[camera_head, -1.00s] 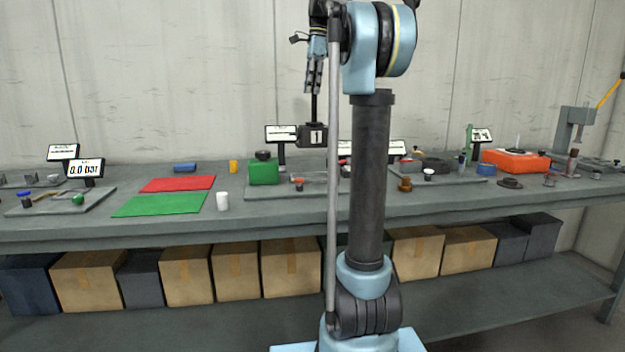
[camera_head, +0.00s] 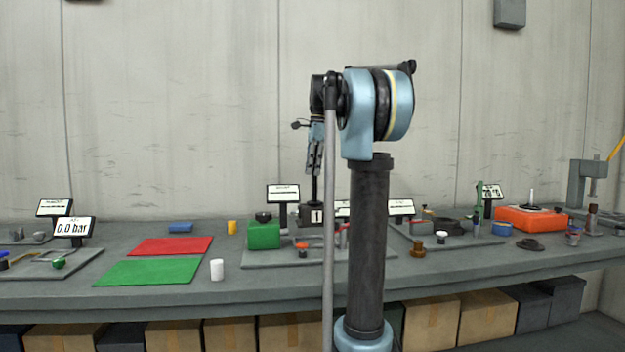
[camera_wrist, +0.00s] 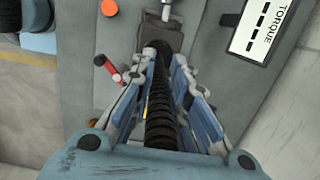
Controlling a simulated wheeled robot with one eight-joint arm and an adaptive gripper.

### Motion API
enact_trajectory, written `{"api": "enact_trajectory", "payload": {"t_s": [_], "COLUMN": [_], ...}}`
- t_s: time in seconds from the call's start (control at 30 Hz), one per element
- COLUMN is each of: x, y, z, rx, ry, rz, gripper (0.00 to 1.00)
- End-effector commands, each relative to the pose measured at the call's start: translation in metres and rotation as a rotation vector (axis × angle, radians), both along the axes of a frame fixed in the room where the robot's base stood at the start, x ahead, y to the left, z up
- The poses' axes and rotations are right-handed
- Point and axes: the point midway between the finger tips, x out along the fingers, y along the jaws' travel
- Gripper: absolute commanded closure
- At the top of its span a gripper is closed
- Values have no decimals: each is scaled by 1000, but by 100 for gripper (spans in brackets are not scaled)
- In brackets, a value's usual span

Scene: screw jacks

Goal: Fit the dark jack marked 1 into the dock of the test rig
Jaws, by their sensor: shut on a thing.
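My gripper (camera_head: 314,172) is shut on the dark jack marked 1 (camera_head: 311,214) by its upright threaded screw. The jack's dark block hangs below the fingers, just right of the green block of the rig. In the wrist view the ribbed screw (camera_wrist: 160,118) runs between my fingers (camera_wrist: 158,65), and the block (camera_wrist: 162,38) shows beyond the fingertips over the grey plate. The test rig's plate (camera_head: 272,259) carries an orange knob (camera_head: 301,246) and a red-handled lever (camera_head: 343,229). The dock cannot be made out. I cannot tell whether the block touches the rig.
A TORQUE display (camera_wrist: 263,28) stands close to the jack in the wrist view. A white cylinder (camera_head: 217,269), green mat (camera_head: 150,270) and red mat (camera_head: 171,246) lie left. Another plate (camera_head: 455,238) with parts and an orange box (camera_head: 531,219) are right.

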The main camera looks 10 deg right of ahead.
Motion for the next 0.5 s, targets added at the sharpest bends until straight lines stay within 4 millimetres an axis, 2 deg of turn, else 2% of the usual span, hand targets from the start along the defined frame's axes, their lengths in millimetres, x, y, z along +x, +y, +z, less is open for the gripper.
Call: {"api": "enact_trajectory", "payload": {"t_s": [0.2, 0.5], "x": [0, 0], "y": [0, 0], "z": [-21, -31], "rx": [0, 0], "ry": [0, 0], "rz": [-1, -1], "gripper": [100, 100]}}
